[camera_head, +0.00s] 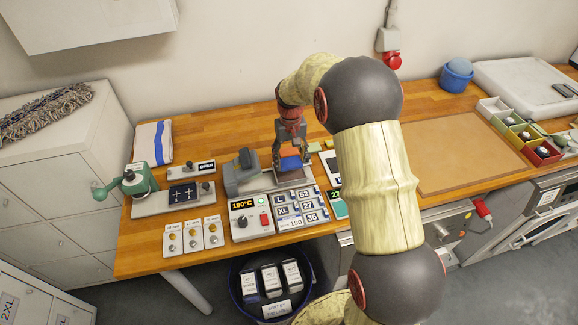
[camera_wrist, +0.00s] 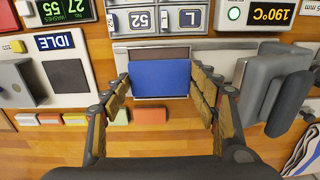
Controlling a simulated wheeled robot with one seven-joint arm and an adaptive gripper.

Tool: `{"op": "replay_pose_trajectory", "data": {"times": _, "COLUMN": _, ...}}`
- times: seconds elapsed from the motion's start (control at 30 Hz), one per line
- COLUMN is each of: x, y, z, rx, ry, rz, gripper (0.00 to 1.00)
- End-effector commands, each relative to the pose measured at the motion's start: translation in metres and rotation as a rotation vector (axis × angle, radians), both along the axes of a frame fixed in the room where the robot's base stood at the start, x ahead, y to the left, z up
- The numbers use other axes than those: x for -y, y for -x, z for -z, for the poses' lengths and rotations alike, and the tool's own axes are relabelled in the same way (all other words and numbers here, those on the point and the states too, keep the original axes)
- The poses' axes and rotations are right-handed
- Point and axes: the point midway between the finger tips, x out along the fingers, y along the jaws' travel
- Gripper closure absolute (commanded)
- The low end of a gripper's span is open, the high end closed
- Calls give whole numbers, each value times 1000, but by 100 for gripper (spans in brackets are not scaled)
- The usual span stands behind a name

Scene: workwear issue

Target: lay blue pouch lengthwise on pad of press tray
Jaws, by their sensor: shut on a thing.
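The blue pouch (camera_head: 290,163) is held between the two fingers of my gripper (camera_head: 291,152). In the wrist view the pouch (camera_wrist: 160,78) is a flat blue rectangle between the fingertips (camera_wrist: 162,85). The press tray (camera_head: 304,183) lies below it, beside the grey press (camera_head: 243,176). In the wrist view a brown strip of the pad (camera_wrist: 158,53) shows along one edge of the pouch, within the tray's pale rim (camera_wrist: 120,56). The pouch covers the rest of the pad. I cannot tell whether the pouch touches the pad.
The press control box (camera_head: 250,216) reads 190°C, with a panel of size tiles (camera_head: 297,208) beside it. In the wrist view, a display reading IDLE (camera_wrist: 58,42) stands left of the tray and small coloured blocks (camera_wrist: 150,115) lie behind it. A brown mat (camera_head: 455,153) is clear at right.

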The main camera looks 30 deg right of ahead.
Motion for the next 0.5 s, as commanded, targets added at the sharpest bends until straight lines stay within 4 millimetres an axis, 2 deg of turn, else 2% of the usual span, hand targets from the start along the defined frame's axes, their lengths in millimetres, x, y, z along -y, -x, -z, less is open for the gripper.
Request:
{"op": "replay_pose_trajectory", "data": {"times": 0.03, "x": 2, "y": -6, "z": 8, "rx": 0, "ry": 0, "rz": 0, "gripper": 69}}
{"op": "replay_pose_trajectory", "data": {"times": 0.17, "x": 4, "y": -15, "z": 18, "rx": 1, "ry": 0, "rz": 0, "gripper": 69}}
{"op": "replay_pose_trajectory", "data": {"times": 0.37, "x": 6, "y": -22, "z": 27, "rx": 0, "ry": 0, "rz": 0, "gripper": 69}}
{"op": "replay_pose_trajectory", "data": {"times": 0.5, "x": 6, "y": -22, "z": 47, "rx": 0, "ry": 0, "rz": 0, "gripper": 69}}
